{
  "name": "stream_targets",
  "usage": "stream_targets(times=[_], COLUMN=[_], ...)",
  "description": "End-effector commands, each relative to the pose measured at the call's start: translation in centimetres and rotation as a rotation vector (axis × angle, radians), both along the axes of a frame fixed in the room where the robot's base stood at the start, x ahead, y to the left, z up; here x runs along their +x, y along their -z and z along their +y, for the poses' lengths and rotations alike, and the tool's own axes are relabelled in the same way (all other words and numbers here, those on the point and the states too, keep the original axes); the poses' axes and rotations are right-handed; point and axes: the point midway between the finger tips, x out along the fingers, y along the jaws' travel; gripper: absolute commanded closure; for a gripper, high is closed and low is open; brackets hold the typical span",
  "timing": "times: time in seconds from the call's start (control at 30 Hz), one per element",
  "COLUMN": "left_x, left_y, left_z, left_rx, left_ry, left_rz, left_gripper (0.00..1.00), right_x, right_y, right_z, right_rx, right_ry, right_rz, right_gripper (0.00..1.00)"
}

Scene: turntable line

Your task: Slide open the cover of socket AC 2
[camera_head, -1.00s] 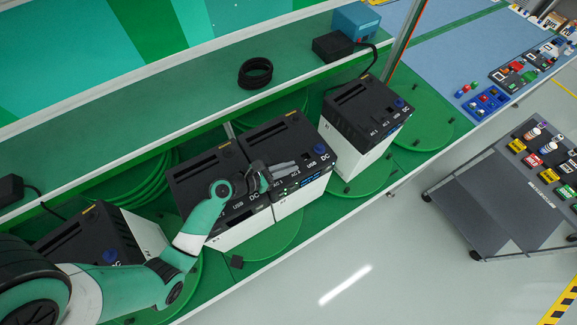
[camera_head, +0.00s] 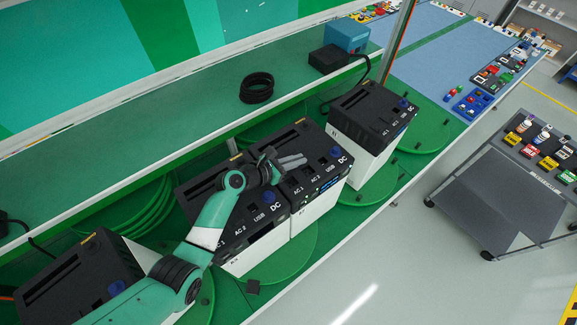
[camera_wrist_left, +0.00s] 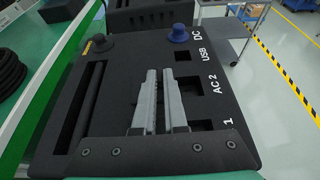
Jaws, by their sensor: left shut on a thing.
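A black-topped power unit (camera_head: 327,190) with a white body stands on a green turntable; its blue knob is by the DC label. My left gripper (camera_head: 299,162) is over its top, and the fingers lie low along the surface. In the left wrist view the two grey fingers (camera_wrist_left: 157,98) are close together beside the AC 2 label. They are shut on the AC 2 cover, which is mostly hidden between them. A dark square AC 2 socket recess (camera_wrist_left: 190,88) shows just right of the fingers. My right gripper is not in view.
Another unit (camera_head: 247,225) stands close on the left, and one (camera_head: 372,118) stands on the right turntable. A shelf with a black cable coil (camera_head: 256,88) runs behind. A grey cart (camera_head: 490,200) stands at right, across clear floor.

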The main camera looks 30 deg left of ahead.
Motion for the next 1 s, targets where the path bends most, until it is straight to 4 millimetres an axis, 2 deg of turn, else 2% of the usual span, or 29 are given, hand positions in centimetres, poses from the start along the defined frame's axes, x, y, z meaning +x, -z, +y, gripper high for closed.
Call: stream_targets(times=[0.13, 0.17, 0.2, 0.3, 0.33, 0.6, 0.73, 0.87, 1.0], left_x=[0.0, 0.0, 0.0, 0.0, 0.0, -0.1, -0.8, -2.7, -5.8], left_y=[-0.2, -0.2, -0.2, -0.2, -0.2, -0.2, -0.6, -1.6, -3.0], left_z=[0.4, 0.4, 0.4, 0.4, 0.4, 0.3, 0.6, 1.3, 2.4], left_rx=[0.003, 0.004, 0.003, 0.003, 0.003, 0.001, 0.001, 0.001, 0.002], left_ry=[-0.008, -0.009, -0.009, -0.008, -0.008, -0.006, -0.007, -0.009, -0.011], left_rz=[-0.003, -0.003, -0.004, -0.004, -0.004, -0.004, -0.003, -0.004, -0.004], left_gripper=[1.0, 0.87, 0.8, 0.62, 0.6, 0.6, 0.6, 0.6, 0.6], right_x=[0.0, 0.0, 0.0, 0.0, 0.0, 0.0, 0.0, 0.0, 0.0], right_y=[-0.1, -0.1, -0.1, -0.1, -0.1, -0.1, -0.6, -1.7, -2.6], right_z=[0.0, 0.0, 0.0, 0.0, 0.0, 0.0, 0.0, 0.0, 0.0], right_rx=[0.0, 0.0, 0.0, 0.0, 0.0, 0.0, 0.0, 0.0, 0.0], right_ry=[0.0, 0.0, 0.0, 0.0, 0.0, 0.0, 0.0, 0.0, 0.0], right_rz=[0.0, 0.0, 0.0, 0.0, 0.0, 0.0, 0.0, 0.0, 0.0], right_gripper=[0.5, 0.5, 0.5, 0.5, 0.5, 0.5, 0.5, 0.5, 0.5])
